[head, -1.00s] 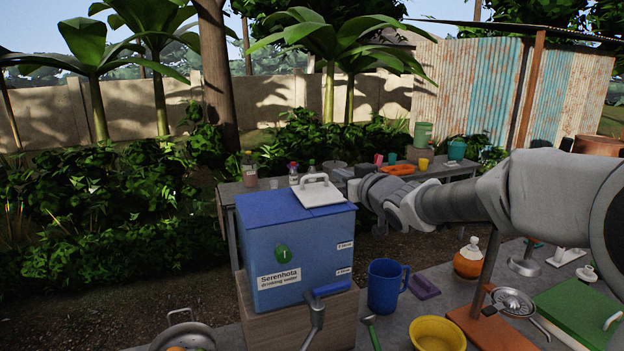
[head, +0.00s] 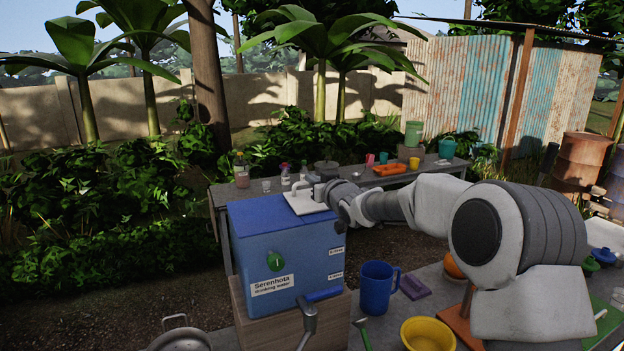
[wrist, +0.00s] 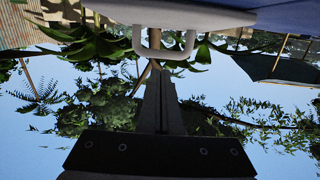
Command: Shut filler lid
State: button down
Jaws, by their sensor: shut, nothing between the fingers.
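The filler lid (head: 313,208) is a white plate with a loop handle (head: 291,197), lying about flat on top of the blue water tank (head: 250,213). I cannot tell whether it sits fully flush. My gripper (wrist: 157,75) is shut and empty, its fingers together in the wrist view. In the head view its end is at the lid's right and far side, with the fingers hard to make out. In the wrist view, which looks upside down, the handle (wrist: 166,62) stands just beyond the fingertips and the pale lid (wrist: 185,17) fills the top.
The tank stands on a wooden block (head: 283,327). A blue jug (head: 375,288), a purple block (head: 415,286) and a yellow bowl (head: 428,334) are on the table to its right. A back table (head: 250,191) holds bottles and cups behind the tank.

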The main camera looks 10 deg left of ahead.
jog(key=shift+w+a+f, duration=0.2)
jog(key=shift+w+f, duration=0.1)
jog(key=shift+f, duration=0.15)
jog(key=shift+w+a+f+b, duration=0.25)
jog(key=shift+w+f+b, duration=0.1)
jog(key=shift+f+b, duration=0.45)
jog(key=shift+r, duration=0.35)
